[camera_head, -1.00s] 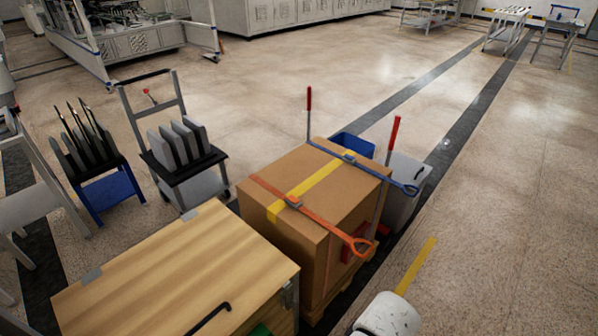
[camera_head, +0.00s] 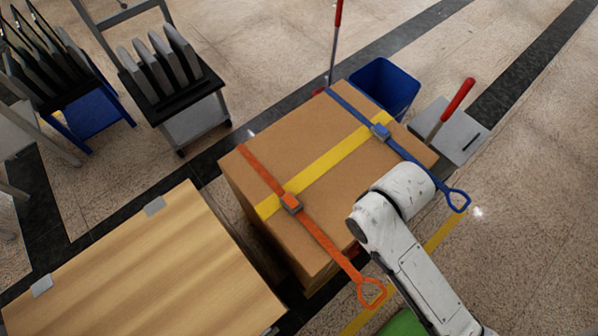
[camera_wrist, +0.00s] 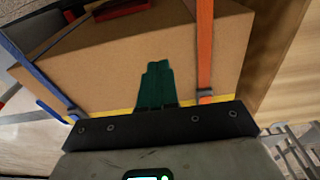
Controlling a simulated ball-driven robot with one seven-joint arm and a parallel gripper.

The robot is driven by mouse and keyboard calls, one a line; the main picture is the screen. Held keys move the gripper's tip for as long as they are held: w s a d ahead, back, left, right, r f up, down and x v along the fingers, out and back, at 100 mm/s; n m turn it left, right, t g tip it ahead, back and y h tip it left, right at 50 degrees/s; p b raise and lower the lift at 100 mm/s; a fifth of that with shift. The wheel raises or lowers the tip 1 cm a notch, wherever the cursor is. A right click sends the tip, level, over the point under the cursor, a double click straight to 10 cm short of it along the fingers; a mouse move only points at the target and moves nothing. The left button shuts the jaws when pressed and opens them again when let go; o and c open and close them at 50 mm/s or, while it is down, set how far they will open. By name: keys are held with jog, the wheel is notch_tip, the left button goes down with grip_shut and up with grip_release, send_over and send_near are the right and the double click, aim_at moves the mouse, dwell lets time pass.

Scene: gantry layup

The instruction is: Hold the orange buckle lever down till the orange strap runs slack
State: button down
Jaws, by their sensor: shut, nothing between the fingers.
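A cardboard box (camera_head: 330,160) carries an orange strap (camera_head: 325,243) and a blue strap (camera_head: 412,157). The orange strap has a small grey buckle with orange edges (camera_head: 291,203) on the box top; its lever position is too small to tell. The strap ends in an orange loop (camera_head: 372,294) past the box edge. In the wrist view my gripper's green fingers (camera_wrist: 156,84) are together and empty in front of the cardboard. The orange strap (camera_wrist: 205,45) and its buckle (camera_wrist: 205,93) stand right of them, apart. In the head view my gripper is hidden behind my white arm.
A yellow band (camera_head: 325,170) crosses the box top. A wooden-topped bench (camera_head: 140,270) stands close at left. A loaded trolley (camera_head: 165,90) is at upper left.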

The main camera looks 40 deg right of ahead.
jog(key=shift+w+d, duration=0.1)
jog(key=shift+d, duration=0.05)
notch_tip(320, 180, up, 7)
jog(key=n+g+p, duration=0.1)
jog(key=n+p, duration=0.6)
jog(key=n, duration=1.1)
send_over(294, 204)
jog(key=shift+f, duration=0.1)
jog(key=shift+f, duration=0.15)
notch_tip(294, 204, down, 14)
jog(key=shift+r, duration=0.1)
